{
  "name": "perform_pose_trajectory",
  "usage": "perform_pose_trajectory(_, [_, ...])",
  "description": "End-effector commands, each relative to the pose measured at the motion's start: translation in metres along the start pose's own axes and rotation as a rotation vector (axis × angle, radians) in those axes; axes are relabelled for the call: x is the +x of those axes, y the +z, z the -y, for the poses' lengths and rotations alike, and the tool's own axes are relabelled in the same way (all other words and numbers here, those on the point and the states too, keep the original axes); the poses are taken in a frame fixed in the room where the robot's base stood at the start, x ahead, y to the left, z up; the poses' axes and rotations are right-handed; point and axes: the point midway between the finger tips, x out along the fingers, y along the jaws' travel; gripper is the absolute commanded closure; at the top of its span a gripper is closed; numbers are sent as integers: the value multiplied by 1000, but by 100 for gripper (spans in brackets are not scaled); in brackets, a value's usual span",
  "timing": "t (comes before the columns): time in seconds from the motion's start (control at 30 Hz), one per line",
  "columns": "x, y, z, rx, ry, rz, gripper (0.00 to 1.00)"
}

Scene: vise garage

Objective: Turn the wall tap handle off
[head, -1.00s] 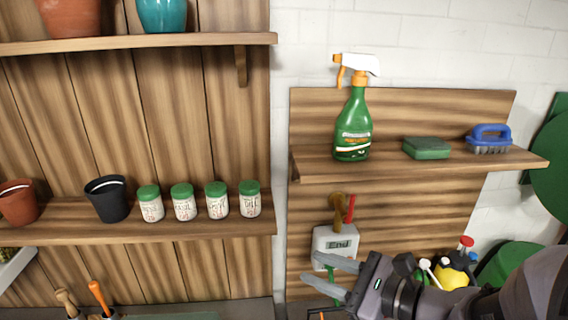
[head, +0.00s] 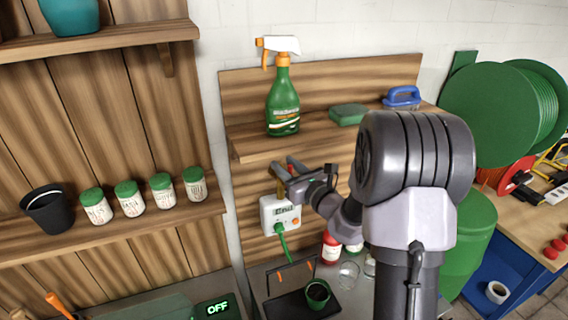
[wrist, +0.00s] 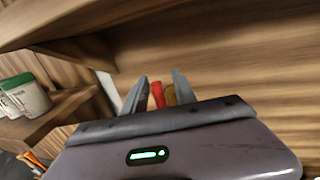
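The wall tap is a brass body with a red handle, mounted above a white timer box (head: 279,212) on the wooden back panel. In the wrist view the red handle (wrist: 158,94) and the brass part (wrist: 170,94) show between my two fingers. My gripper (head: 281,180) is open, its fingers pointing at the tap. It also shows in the wrist view (wrist: 159,82), one finger on each side of the handle. I cannot tell whether the fingers touch it. In the head view my fingers hide most of the tap. A green hose (head: 283,243) hangs from the box.
A wooden shelf (head: 245,150) with a green spray bottle (head: 283,105), a green sponge (head: 347,114) and a blue brush (head: 402,97) juts out above my gripper. Jars stand on the left shelf. A green cup (head: 317,292) and bottles stand below.

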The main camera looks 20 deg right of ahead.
Motion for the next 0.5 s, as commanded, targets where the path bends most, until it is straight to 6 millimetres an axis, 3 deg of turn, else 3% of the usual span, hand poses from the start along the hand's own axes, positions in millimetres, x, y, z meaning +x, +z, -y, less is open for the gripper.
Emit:
perform_pose_trajectory(0.33, [7,0,0,1,0,0,67])
perform_pose_trajectory(0.5, [7,0,0,0,1,0,98])
